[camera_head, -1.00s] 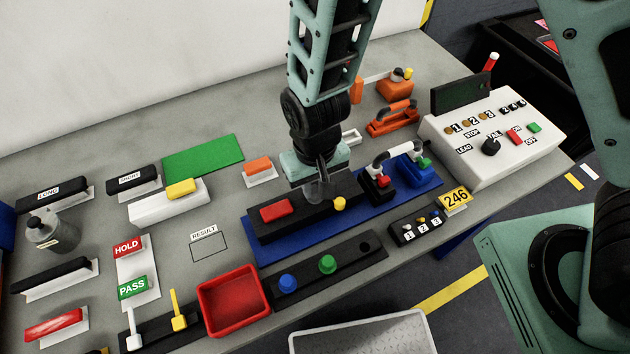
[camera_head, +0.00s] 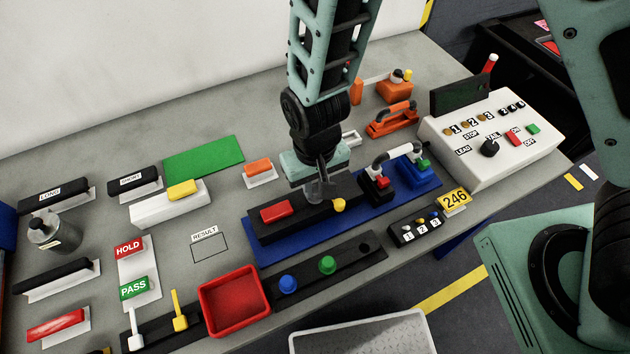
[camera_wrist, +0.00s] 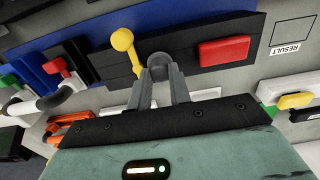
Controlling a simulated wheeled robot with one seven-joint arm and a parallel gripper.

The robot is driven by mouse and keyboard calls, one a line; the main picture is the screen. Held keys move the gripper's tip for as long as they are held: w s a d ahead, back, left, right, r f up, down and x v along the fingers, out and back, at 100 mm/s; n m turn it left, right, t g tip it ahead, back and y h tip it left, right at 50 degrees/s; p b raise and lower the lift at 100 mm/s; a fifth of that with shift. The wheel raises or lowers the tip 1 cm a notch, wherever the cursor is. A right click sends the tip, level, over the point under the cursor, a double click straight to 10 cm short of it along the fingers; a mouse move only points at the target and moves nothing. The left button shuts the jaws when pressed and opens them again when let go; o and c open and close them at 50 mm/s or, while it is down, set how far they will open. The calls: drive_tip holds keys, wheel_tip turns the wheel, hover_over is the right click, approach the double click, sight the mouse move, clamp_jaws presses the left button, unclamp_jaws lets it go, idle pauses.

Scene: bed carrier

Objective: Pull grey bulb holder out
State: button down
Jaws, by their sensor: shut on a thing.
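The grey bulb holder (camera_wrist: 159,62) is a small round grey piece at the edge of the black block (camera_wrist: 190,58), seen in the wrist view between my fingertips. My gripper (camera_wrist: 160,75) is shut on it. In the head view my gripper (camera_head: 318,194) points down onto the black block (camera_head: 262,228), and the fingers mostly hide the holder. I cannot tell whether the holder is still seated in the block.
A yellow-knobbed lever (camera_wrist: 124,42) stands close beside my fingers. A red button (camera_head: 277,212) sits on the same block, on a blue plate (camera_head: 262,254). A white-handled red and blue device (camera_head: 395,160) is to the right. A red tray (camera_head: 233,302) lies in front.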

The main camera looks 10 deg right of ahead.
sight(316, 188)
drive_tip(key=shift+r+p, duration=1.8)
drive_tip(key=shift+r, duration=0.2)
drive_tip(key=shift+w+f, duration=0.1)
